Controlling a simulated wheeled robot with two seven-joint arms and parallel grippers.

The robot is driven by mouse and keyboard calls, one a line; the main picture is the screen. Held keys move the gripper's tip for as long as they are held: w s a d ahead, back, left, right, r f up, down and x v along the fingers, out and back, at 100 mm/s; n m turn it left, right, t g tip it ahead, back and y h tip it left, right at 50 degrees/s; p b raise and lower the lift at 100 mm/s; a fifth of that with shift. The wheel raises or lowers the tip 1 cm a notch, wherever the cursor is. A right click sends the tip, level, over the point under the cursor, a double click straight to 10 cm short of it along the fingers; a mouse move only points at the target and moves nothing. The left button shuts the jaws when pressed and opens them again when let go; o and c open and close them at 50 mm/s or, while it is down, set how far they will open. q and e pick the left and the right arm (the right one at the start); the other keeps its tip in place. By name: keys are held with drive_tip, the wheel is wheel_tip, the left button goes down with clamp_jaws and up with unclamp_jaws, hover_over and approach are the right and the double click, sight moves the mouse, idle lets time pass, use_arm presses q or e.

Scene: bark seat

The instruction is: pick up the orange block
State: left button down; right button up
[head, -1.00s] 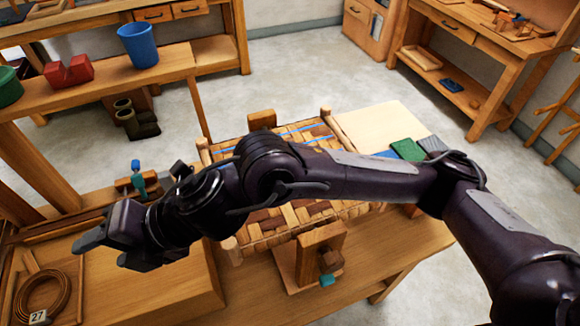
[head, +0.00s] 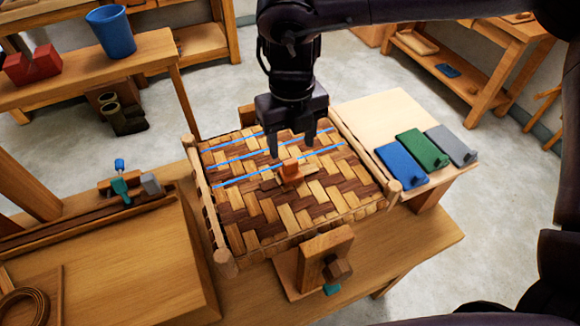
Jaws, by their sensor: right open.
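A small orange block (head: 290,171) sits on the woven bark seat (head: 326,205), near its middle. A brown strip piece lies at its base. My right gripper (head: 291,148) points down over the seat, its two fingers apart and empty. The fingertips are just above and behind the block in the head view, one to each side; whether they reach its height I cannot tell. My left gripper is not in view.
Blue, green and grey pads (head: 422,150) lie on a pale board right of the seat. A wooden clamp block (head: 325,258) stands at the seat's front. A blue bucket (head: 112,32) and a red block (head: 32,65) stand on a bench at the upper left.

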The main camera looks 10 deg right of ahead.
sight(291, 161)
wheel_tip(291, 161, down, 6)
drive_tip(key=shift+r+p, duration=0.25)
drive_tip(key=shift+p, duration=0.9)
drive_tip(key=shift+f, duration=0.4)
drive_tip(key=shift+c, duration=0.4)
drive_tip(key=c, duration=1)
